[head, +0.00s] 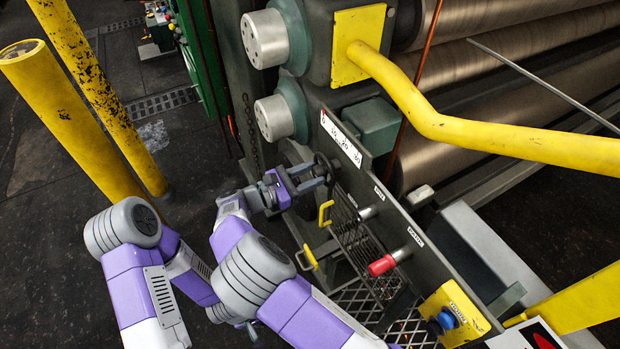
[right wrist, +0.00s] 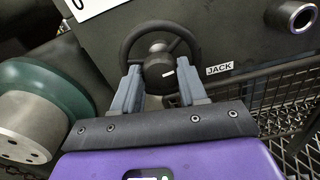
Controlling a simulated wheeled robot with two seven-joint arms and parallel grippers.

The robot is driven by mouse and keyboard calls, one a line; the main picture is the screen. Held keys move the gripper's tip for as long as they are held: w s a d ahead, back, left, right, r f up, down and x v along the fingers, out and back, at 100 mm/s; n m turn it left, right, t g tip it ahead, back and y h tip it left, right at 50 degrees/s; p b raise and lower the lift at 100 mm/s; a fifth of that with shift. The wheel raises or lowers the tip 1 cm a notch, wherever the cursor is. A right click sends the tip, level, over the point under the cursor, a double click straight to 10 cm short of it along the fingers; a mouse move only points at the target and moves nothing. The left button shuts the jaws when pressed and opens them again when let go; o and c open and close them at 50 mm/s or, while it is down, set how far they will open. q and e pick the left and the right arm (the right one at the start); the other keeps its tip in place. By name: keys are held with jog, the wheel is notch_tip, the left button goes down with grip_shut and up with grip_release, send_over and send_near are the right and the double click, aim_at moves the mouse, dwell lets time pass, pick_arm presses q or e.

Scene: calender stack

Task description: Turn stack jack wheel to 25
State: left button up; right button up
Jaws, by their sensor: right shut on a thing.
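The jack wheel (head: 322,163) is a small dark handwheel on the grey machine panel. In the right wrist view the wheel (right wrist: 160,27) faces me, with a round hub, spokes and a small white mark. My right gripper (head: 306,178) is at the wheel; its fingers (right wrist: 159,85) reach over the lower part of the wheel from both sides and are shut on it. A white scale (head: 340,138) with numbers from 0 up to about 30 sits above the wheel. A small red mark shows near its 0 end.
A JACK label (right wrist: 219,69) is right of the wheel. A red handle (head: 382,265), yellow handle (head: 325,213) and wire-mesh guard (head: 362,245) are close by. Steel rollers (head: 490,50) lie behind a yellow rail (head: 480,135). Yellow posts (head: 75,120) stand at left.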

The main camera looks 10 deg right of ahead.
jog(key=n+b, duration=0.2)
jog(key=shift+f+n+b, duration=0.15)
jog(key=shift+n+b, duration=0.9)
jog(key=shift+n, duration=0.55)
jog(key=o, duration=1.1)
jog(key=shift+c, duration=0.2)
jog(key=shift+a, duration=0.1)
jog(key=v, duration=0.7)
jog(key=shift+a, duration=0.25)
jog(key=shift+s, duration=0.1)
